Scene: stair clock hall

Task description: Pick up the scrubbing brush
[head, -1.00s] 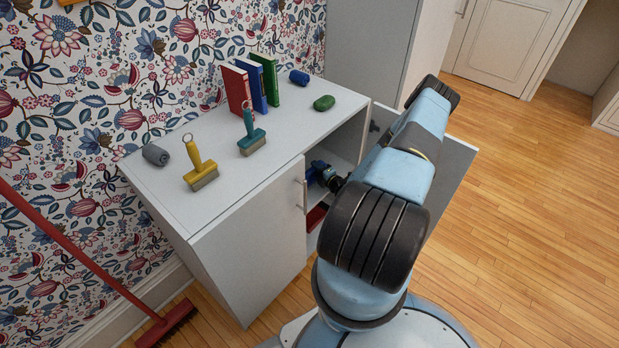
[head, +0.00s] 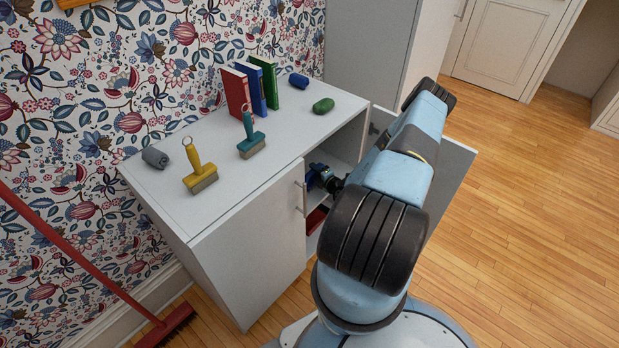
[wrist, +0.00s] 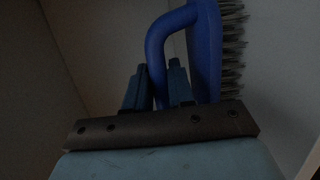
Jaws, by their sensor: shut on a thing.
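The scrubbing brush (wrist: 207,50) is blue with pale grey bristles along its right side in the wrist view. My gripper (wrist: 158,82) is shut on the brush's looped blue handle, with one finger on each side of it. In the head view, a small blue part of the brush (head: 314,178) shows inside the cabinet, beside the end of my arm. My gripper (head: 327,178) is inside the open cabinet there, and my arm hides much of the opening.
The cabinet (head: 245,245) has its right door (head: 455,165) open and its left door closed. On its top stand a yellow brush (head: 198,170), a teal brush (head: 250,138), books (head: 258,85) and rolled cloths. A red broom (head: 90,265) leans at left.

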